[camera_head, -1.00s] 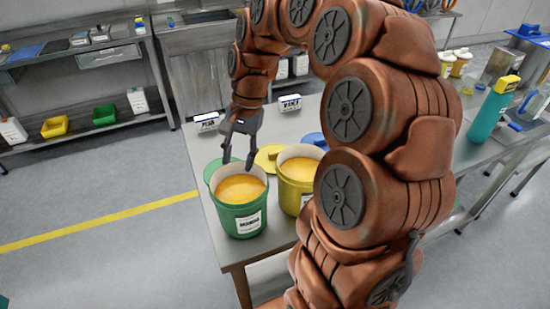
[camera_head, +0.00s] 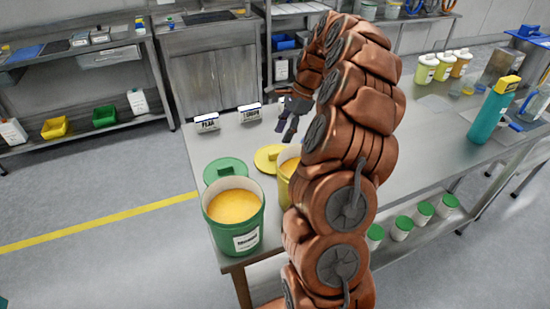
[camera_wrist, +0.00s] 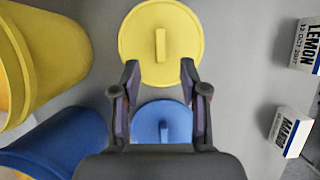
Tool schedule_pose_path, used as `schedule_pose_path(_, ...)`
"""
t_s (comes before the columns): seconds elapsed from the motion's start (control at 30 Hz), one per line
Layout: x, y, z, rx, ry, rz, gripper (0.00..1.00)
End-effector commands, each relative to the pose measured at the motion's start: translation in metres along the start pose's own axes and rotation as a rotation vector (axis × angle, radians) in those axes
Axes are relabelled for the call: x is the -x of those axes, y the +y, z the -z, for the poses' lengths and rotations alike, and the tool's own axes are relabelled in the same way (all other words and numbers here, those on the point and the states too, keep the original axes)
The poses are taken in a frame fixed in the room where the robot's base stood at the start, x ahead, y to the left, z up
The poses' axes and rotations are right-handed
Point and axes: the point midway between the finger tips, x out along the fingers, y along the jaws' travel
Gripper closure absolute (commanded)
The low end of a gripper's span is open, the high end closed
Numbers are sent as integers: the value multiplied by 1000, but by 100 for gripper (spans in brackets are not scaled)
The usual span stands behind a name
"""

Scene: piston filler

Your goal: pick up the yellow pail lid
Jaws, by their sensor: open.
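The yellow pail lid (camera_head: 265,158) lies flat on the table behind the yellow pail (camera_head: 284,180), which my arm partly hides. In the wrist view the yellow lid (camera_wrist: 180,30) is a round disc with a bar handle (camera_wrist: 160,46) on top. My gripper (camera_head: 285,136) is open and empty above the table, beyond the lid in the head view. In the wrist view its fingertips (camera_wrist: 160,68) straddle the lid's near part, just short of the handle. The height of the fingers over the lid is hard to tell.
A blue lid (camera_wrist: 160,118) shows between and below my fingers. The yellow pail (camera_wrist: 45,60) and a blue pail (camera_wrist: 65,140) stand at left. A green pail (camera_head: 240,241) and green lid (camera_head: 225,168) are near the table corner. Label signs (camera_head: 207,124) stand along the far edge.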

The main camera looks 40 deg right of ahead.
Motion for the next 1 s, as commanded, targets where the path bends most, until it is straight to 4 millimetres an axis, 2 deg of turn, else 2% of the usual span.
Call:
schedule_pose_path(0.43,-32,1,1,1,-2,-5,56)
schedule_pose_path(0.73,-70,-1,4,2,-1,-5,56)
schedule_pose_path(1.0,-74,-1,4,2,0,-2,57)
